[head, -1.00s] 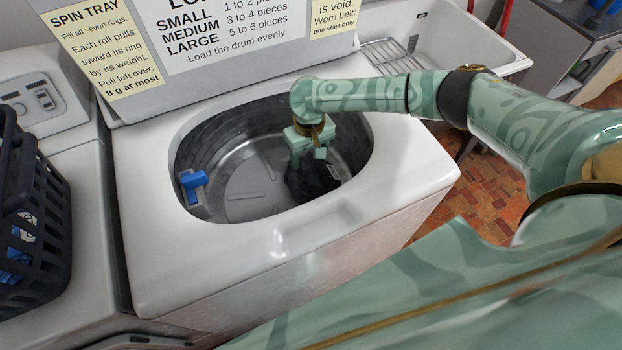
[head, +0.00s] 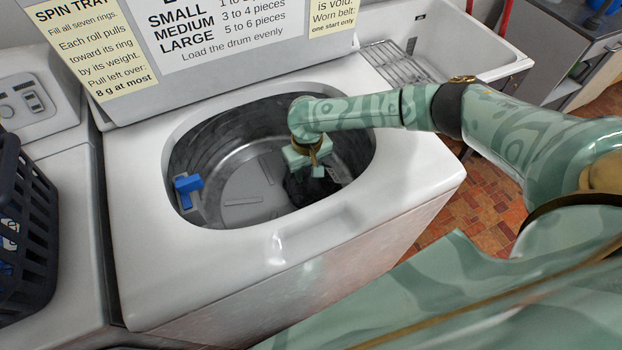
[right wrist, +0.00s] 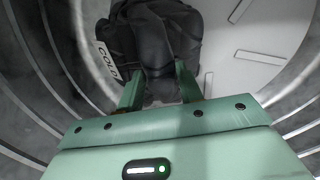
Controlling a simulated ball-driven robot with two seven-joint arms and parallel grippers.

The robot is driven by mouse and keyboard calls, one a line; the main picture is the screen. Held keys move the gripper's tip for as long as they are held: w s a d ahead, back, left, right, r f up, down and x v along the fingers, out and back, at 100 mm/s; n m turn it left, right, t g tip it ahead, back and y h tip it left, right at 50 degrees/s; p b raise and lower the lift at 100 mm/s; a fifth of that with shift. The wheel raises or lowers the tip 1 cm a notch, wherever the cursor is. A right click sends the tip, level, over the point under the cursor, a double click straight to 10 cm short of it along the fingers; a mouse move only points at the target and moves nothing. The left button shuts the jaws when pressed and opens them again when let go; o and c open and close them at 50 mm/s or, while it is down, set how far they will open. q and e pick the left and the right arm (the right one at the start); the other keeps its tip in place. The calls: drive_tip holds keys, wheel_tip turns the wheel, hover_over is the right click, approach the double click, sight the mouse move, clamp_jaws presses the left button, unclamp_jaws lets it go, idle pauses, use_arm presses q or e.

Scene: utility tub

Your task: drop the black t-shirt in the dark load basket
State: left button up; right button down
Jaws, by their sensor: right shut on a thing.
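The black t-shirt (head: 312,188) is a crumpled dark heap low in the washer drum, on the right side of the drum floor. It also shows in the right wrist view (right wrist: 160,35), with a white tag reading COLD beside it. My right gripper (head: 308,172) reaches down into the drum and is shut on the black cloth; in the right wrist view its two fingers (right wrist: 160,88) sit either side of a fold. A dark basket (head: 28,230) stands at the left edge, partly cut off, with some blue cloth inside. Its label is not visible. My left gripper is not in view.
The washer's white rim (head: 270,240) surrounds the drum opening closely. A blue piece (head: 188,190) sits on the drum's left wall. The raised lid with signs (head: 200,50) stands behind. A sink with a wire rack (head: 400,62) is at back right.

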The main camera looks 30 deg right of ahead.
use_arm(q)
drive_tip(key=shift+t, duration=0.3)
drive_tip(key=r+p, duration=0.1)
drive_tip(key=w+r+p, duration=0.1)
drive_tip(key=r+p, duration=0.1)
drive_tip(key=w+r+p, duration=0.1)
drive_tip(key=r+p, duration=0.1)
use_arm(e)
wheel_tip(320, 180, up, 10)
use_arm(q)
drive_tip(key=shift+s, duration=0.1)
